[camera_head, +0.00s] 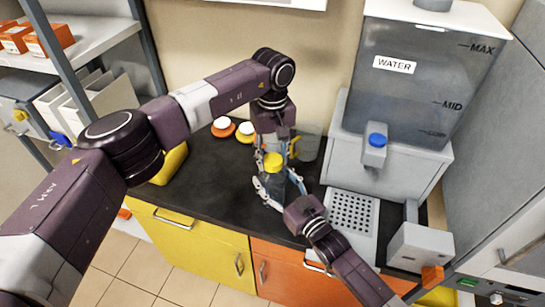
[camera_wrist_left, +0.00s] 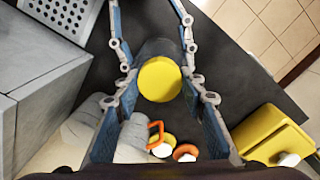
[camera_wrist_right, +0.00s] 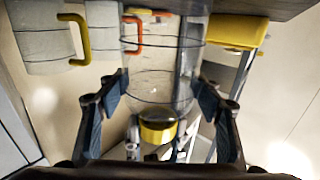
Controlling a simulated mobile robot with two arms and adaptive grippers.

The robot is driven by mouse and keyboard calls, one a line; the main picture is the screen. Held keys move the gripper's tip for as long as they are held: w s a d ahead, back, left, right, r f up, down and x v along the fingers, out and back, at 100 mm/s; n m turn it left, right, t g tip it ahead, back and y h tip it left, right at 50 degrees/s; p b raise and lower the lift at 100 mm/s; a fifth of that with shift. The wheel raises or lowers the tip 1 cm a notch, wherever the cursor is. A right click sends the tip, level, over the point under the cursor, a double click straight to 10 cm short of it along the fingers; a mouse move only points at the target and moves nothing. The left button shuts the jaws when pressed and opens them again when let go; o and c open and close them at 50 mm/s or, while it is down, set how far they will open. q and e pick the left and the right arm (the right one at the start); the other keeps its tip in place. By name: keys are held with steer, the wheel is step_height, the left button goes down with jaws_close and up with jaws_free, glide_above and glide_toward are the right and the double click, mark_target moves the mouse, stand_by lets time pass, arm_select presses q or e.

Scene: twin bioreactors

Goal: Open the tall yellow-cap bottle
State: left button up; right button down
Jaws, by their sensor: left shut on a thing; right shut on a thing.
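The tall bottle (camera_head: 274,182) is clear and dark-looking with a yellow cap (camera_head: 273,160). It stands upright over the black counter; I cannot tell whether its base touches the counter. My right gripper (camera_head: 273,192) comes from the lower right and is shut around the body, which shows between its fingers in the right wrist view (camera_wrist_right: 160,80). My left gripper (camera_head: 275,165) reaches down from above and is shut on the cap, which shows from above in the left wrist view (camera_wrist_left: 160,80). The cap appears seated on the bottle neck.
The water dispenser (camera_head: 400,160) and its drip tray (camera_head: 352,222) stand close on the right. Two small white-capped containers (camera_head: 223,126) (camera_head: 246,131), mugs (camera_head: 308,146) and a yellow container (camera_head: 172,162) lie behind and left. The black counter (camera_head: 215,190) is clear at front left.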

arm_select(q)
steer(key=n, duration=1.4)
steer(key=shift+r, duration=0.1)
steer(key=n, duration=2.8)
steer(key=shift+n, duration=0.4)
steer(key=n, duration=0.6)
steer(key=shift+r+n, duration=0.1)
steer(key=shift+n, duration=0.3)
steer(key=n, duration=0.5)
steer(key=shift+w, duration=0.1)
